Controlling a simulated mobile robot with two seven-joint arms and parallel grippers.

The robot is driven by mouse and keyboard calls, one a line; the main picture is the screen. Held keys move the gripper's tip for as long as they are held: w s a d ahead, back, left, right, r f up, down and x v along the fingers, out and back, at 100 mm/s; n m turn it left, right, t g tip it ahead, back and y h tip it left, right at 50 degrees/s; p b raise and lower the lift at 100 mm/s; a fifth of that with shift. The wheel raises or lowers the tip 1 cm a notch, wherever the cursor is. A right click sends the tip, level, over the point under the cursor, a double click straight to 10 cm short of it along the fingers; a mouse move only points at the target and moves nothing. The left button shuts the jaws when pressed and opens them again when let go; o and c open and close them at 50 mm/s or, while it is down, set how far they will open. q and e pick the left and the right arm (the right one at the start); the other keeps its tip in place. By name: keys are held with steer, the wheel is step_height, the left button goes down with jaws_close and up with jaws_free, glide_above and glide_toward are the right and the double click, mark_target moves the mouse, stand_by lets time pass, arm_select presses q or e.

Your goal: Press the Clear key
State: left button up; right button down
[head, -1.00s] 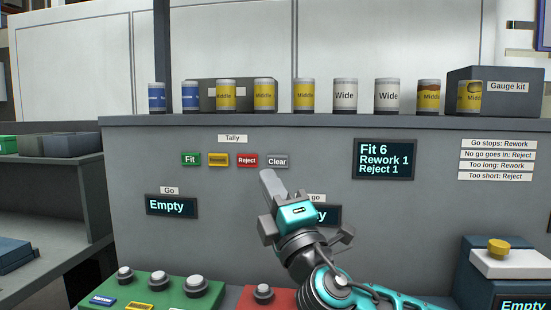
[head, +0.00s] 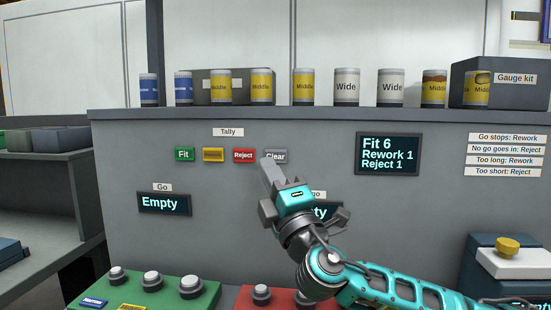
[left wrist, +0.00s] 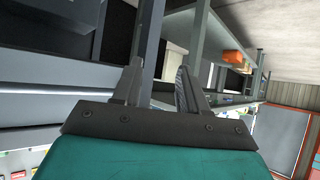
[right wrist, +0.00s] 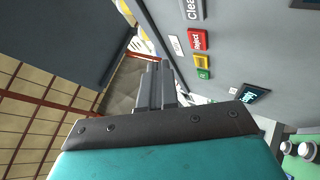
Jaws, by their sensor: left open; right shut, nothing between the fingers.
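The grey Clear key (head: 277,155) is at the right end of the row of tally keys on the panel. The tip of my right gripper (head: 268,164) overlaps its lower left edge in the head view; I cannot tell whether they touch. The key also shows at the top of the right wrist view (right wrist: 193,8). My right gripper is shut and empty, with its fingers (right wrist: 158,72) together. My left gripper (left wrist: 157,72) is open and empty in the left wrist view, away from the keys. The tally display (head: 388,154) reads Fit 6, Rework 1, Reject 1.
The red Reject key (head: 244,155), yellow key (head: 213,155) and green Fit key (head: 185,154) sit to the left. Several cans line the ledge above. A green gauge block (head: 160,290) and a red one (head: 278,298) stand below, near my right arm.

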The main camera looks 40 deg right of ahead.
mark_target(276, 156)
arm_select(q)
steer(key=shift+w+d+f+b, duration=0.1)
steer(key=shift+w+d+b, duration=0.1)
steer(key=shift+d+b, duration=0.3)
arm_select(e)
steer(key=w+d, duration=0.3)
steer(key=d, duration=0.1)
steer(key=shift+w+d, duration=0.4)
arm_select(q)
steer(key=shift+a+f, duration=0.15)
steer(key=shift+a, duration=0.1)
steer(key=shift+d+r, duration=0.1)
steer(key=shift+r, duration=0.1)
stand_by(0.7)
steer(key=shift+f, duration=0.1)
arm_select(e)
steer(key=shift+d, duration=0.1)
arm_select(q)
steer(key=shift+f, duration=0.2)
arm_select(e)
steer(key=shift+w+d, duration=0.25)
steer(key=shift+w, duration=0.05)
